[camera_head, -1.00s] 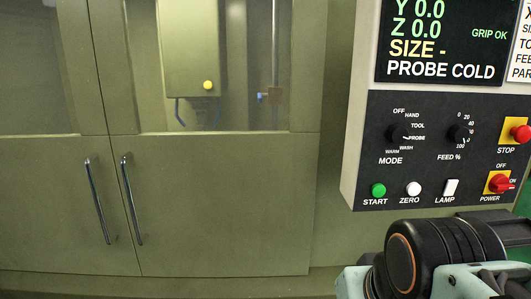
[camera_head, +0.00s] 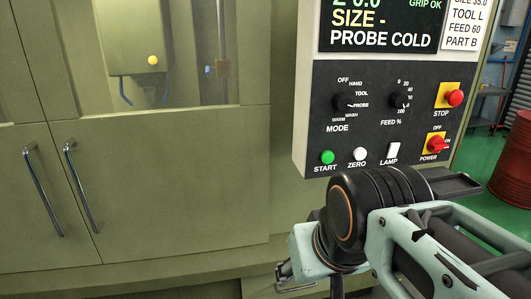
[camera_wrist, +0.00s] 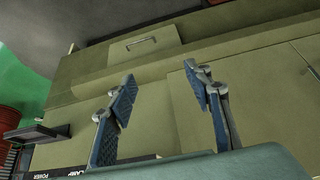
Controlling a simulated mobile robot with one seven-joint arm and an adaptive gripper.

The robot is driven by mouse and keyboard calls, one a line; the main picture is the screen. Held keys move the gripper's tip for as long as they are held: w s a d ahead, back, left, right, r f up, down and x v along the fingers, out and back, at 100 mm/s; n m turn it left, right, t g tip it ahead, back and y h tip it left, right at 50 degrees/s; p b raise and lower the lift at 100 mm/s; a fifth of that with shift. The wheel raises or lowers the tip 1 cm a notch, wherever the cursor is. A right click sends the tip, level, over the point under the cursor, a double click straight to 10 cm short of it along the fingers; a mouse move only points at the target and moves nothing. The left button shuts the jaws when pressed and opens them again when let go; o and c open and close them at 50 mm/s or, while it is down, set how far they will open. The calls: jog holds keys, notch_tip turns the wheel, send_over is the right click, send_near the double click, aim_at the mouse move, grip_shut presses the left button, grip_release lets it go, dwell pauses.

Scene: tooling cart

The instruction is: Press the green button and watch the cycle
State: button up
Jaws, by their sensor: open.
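The green START button (camera_head: 327,157) is at the lower left of the dark control panel (camera_head: 375,128) in the head view. The screen (camera_head: 384,22) above reads "SIZE -", "PROBE COLD" and "GRIP OK". My gripper (camera_wrist: 166,88) shows in the wrist view with its two blue-padded fingers apart and nothing between them. In the head view my arm stands in front of the panel's lower side, and the gripper end (camera_head: 288,274) is partly seen below and left of the green button, apart from it. The green button does not show clearly in the wrist view.
A white ZERO button (camera_head: 360,154) and a LAMP switch (camera_head: 393,151) sit right of the green one. A red STOP button (camera_head: 454,97) and red POWER switch (camera_head: 436,144) are further right. Closed machine doors (camera_head: 165,190) with long handles fill the left. A red barrel (camera_head: 512,165) stands far right.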

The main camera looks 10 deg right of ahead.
grip_shut()
dwell(1.4)
